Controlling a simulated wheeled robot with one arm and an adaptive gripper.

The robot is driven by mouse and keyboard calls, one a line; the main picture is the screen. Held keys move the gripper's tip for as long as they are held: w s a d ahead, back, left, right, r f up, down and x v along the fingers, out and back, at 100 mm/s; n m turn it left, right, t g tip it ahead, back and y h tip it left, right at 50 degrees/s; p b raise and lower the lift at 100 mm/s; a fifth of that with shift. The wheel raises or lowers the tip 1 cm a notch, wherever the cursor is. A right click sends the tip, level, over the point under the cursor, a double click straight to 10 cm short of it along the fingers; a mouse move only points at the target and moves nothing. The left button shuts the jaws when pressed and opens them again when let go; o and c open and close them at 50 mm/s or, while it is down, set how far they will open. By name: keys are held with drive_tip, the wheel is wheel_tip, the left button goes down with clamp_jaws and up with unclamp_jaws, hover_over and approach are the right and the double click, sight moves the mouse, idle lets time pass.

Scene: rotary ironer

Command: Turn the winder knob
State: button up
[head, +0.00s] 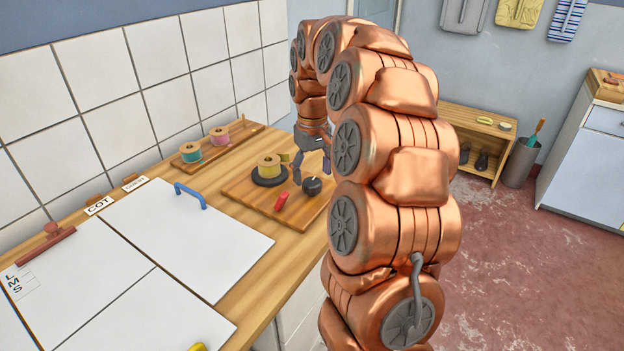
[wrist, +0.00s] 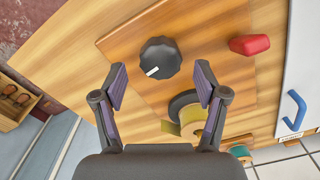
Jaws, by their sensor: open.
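The winder knob (wrist: 160,58) is a black, ridged round knob with a white pointer line, on a wooden board (head: 240,192) on the counter. In the head view the knob (head: 312,186) shows near the board's right end. My gripper (wrist: 159,82) is open and empty, with its two fingers to either side of and short of the knob in the wrist view. No contact with the knob shows. In the head view my gripper (head: 311,160) hangs over the board, partly hidden by my arm.
On the board are a yellow tape spool (head: 268,165) on a black disc and a red piece (head: 281,201). A tray with more spools (head: 190,152) lies behind. A white panel with a blue handle (head: 190,195) is at left. The tiled wall (head: 150,85) bounds the counter.

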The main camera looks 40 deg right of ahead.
sight(312, 182)
wheel_tip(312, 182, up, 9)
drive_tip(key=shift+r, duration=0.2)
idle(0.3)
idle(0.5)
drive_tip(key=s+a+f+n+p, duration=0.1)
drive_tip(key=s+a, duration=0.4)
drive_tip(key=a, duration=0.3)
drive_tip(key=s+a+n+p, duration=0.1)
drive_tip(key=s+a+p, duration=0.1)
drive_tip(key=s+a, duration=0.5)
drive_tip(key=s+a+f+g+p, duration=0.1)
drive_tip(key=s+a+f, duration=0.2)
drive_tip(key=s, duration=0.5)
drive_tip(key=s+a+f+p, duration=0.1)
drive_tip(key=s+a+f, duration=0.3)
drive_tip(key=s, duration=0.5)
drive_tip(key=shift+s+a+f+m+g, duration=0.3)
drive_tip(key=shift+a+g, duration=0.1)
drive_tip(key=shift+a, duration=0.45)
